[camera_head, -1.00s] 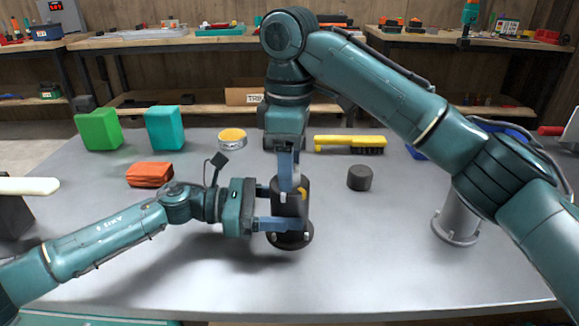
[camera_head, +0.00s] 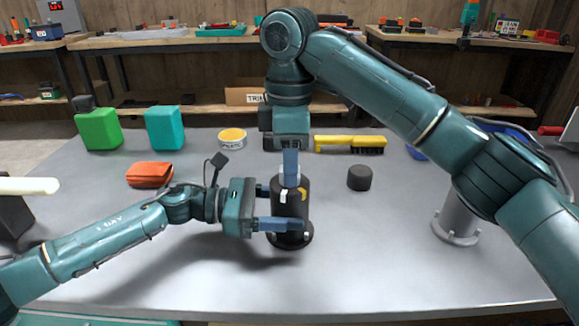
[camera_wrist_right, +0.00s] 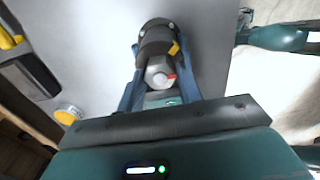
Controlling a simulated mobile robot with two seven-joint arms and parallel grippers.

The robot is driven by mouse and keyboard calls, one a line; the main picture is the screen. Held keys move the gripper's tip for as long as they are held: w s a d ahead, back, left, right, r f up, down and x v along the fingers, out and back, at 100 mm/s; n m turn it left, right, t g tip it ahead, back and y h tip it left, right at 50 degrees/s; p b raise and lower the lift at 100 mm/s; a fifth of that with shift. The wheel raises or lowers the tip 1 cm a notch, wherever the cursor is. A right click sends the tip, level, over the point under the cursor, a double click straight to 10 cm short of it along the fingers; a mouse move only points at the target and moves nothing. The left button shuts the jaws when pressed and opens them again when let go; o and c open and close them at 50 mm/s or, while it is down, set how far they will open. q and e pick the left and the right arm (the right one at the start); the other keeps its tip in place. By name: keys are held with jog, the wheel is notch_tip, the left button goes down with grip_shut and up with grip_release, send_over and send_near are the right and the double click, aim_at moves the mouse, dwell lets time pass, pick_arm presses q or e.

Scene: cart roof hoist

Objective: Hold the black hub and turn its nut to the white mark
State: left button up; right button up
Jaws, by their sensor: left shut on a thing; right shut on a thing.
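The black hub (camera_head: 291,210) stands upright on the grey table, on a round flange. My left gripper (camera_head: 283,207) reaches in from the left and is shut on the hub's body. My right gripper (camera_head: 290,182) points down from above, shut at the hub's top. In the right wrist view its two fingers (camera_wrist_right: 158,75) close around the grey nut (camera_wrist_right: 157,70), which carries a red patch. A yellow mark (camera_wrist_right: 173,48) shows on the black hub (camera_wrist_right: 154,42) there. In the head view, a white mark (camera_head: 283,197) and a yellow mark (camera_head: 303,193) show near the hub's top.
A short black cylinder (camera_head: 360,177) stands right of the hub. Behind are a yellow brush (camera_head: 350,143) and a yellow-topped tin (camera_head: 232,137). The front table is clear.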

jog(key=shift+m, duration=1.2)
jog(key=shift+m, duration=0.3)
jog(key=o, duration=0.9)
jog(key=shift+c, duration=0.2)
jog(key=shift+r, duration=3)
